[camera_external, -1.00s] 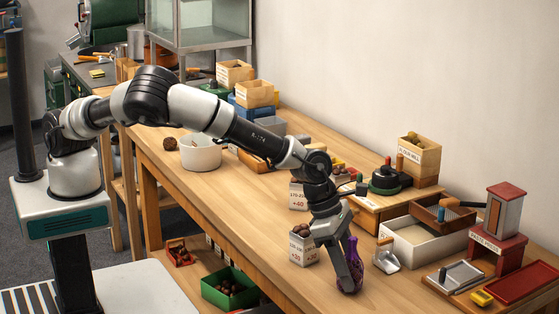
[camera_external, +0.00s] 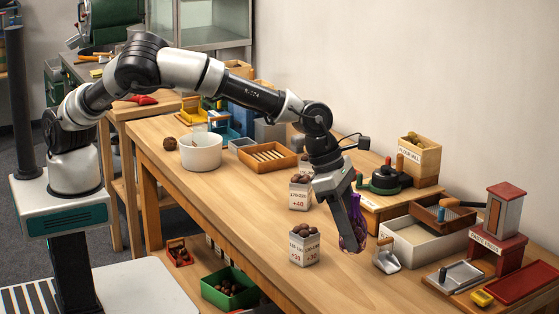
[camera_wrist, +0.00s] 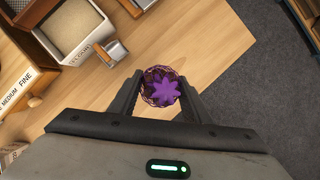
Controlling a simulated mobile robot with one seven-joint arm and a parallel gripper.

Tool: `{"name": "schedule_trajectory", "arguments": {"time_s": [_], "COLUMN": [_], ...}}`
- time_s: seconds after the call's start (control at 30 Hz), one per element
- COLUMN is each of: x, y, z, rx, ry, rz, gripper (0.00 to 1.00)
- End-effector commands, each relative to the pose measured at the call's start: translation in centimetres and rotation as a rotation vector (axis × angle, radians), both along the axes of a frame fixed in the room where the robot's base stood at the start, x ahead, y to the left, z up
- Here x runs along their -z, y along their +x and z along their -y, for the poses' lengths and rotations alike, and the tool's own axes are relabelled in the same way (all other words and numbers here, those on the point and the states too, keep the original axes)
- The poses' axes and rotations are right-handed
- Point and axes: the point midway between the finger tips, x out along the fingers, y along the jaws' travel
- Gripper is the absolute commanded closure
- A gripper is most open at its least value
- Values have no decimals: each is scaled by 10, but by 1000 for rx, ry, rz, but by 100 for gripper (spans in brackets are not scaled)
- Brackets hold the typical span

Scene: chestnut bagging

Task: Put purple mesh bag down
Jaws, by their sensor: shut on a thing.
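The purple mesh bag (camera_external: 357,222) is held in my gripper (camera_external: 353,246), at the right of the workbench in the external view. In the wrist view the bag (camera_wrist: 161,88) sits between the two fingers of my gripper (camera_wrist: 160,92), with its gathered purple top facing the camera. The fingers are shut on it. In the external view a finger hides much of the bag. I cannot tell whether its bottom touches the bench or hangs just above it.
Two white boxes of chestnuts, one at the front (camera_external: 304,250) and one behind (camera_external: 299,195), stand left of the gripper. A metal scoop (camera_external: 386,258) lies close on the right, by a pale tray (camera_external: 415,243). The bench front (camera_external: 350,290) is clear.

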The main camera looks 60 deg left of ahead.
Motion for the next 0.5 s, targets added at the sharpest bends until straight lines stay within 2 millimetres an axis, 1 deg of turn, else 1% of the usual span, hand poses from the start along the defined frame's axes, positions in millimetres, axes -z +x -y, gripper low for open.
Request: {"name": "schedule_trajectory", "arguments": {"time_s": [0.07, 0.17, 0.27, 0.3, 0.37, 0.4, 0.47, 0.5], "x": [-1, -4, -7, -9, -10, -11, -12, -13], "y": [6, 21, 41, 50, 61, 68, 76, 80], "z": [-9, -34, -75, -94, -125, -147, -179, -201], "rx": [-19, -69, -148, -186, -243, -282, -338, -377], "ry": [-1, -4, -5, -7, -7, -7, -6, -7], "rz": [2, 4, 8, 11, 12, 13, 15, 15], "gripper": [83, 83, 83, 83, 83, 83, 83, 83]}}
